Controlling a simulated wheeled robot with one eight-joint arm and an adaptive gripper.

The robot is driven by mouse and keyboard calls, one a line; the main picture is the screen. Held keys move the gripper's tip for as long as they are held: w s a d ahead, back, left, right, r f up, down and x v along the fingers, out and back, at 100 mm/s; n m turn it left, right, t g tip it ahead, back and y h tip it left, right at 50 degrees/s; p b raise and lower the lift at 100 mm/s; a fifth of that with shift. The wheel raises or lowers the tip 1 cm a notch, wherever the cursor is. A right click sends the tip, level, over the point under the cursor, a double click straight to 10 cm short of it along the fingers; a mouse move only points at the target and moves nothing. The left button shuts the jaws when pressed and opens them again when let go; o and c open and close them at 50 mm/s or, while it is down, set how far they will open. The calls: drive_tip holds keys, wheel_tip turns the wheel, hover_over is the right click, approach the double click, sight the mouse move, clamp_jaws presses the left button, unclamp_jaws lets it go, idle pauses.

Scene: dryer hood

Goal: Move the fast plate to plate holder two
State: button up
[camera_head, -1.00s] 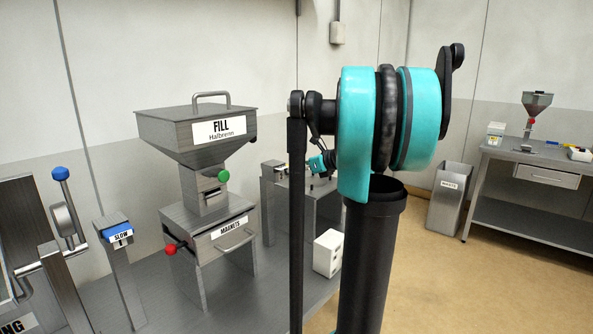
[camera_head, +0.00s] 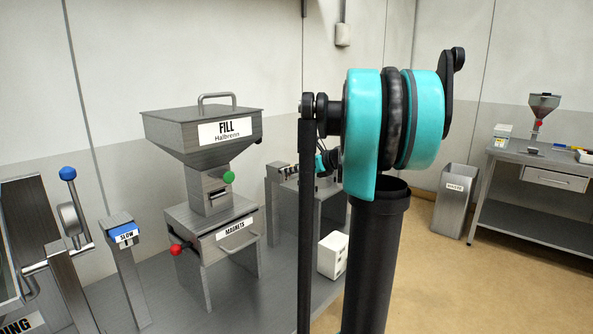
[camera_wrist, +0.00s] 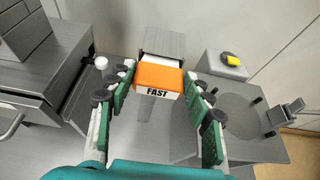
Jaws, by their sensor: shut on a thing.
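The fast plate (camera_wrist: 160,77) is an orange block with a white front edge marked FAST, at the upper middle of the wrist view. My gripper (camera_wrist: 158,84) has its green-padded fingers on either side of the plate and is shut on it. A grey metal post (camera_wrist: 164,42) shows directly behind and below the plate; I cannot tell whether they touch. In the head view my arm hides the plate. A blue plate marked SLOW (camera_head: 124,233) sits on a metal post (camera_head: 129,280) at the left. No label reading plate holder two is legible.
The FILL hopper (camera_head: 205,133) stands over a MAGNETS drawer unit (camera_head: 228,236) on the metal bench. A white box (camera_head: 332,254) is at the bench's right. The wrist view shows a yellow piece (camera_wrist: 231,59) on a grey block and a side table (camera_wrist: 240,120).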

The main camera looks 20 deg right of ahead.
drive_tip(key=shift+w+a, duration=0.35)
drive_tip(key=shift+w, duration=0.15)
drive_tip(key=o, duration=1.6)
drive_tip(key=v, duration=1.2)
drive_tip(key=shift+f, duration=0.1)
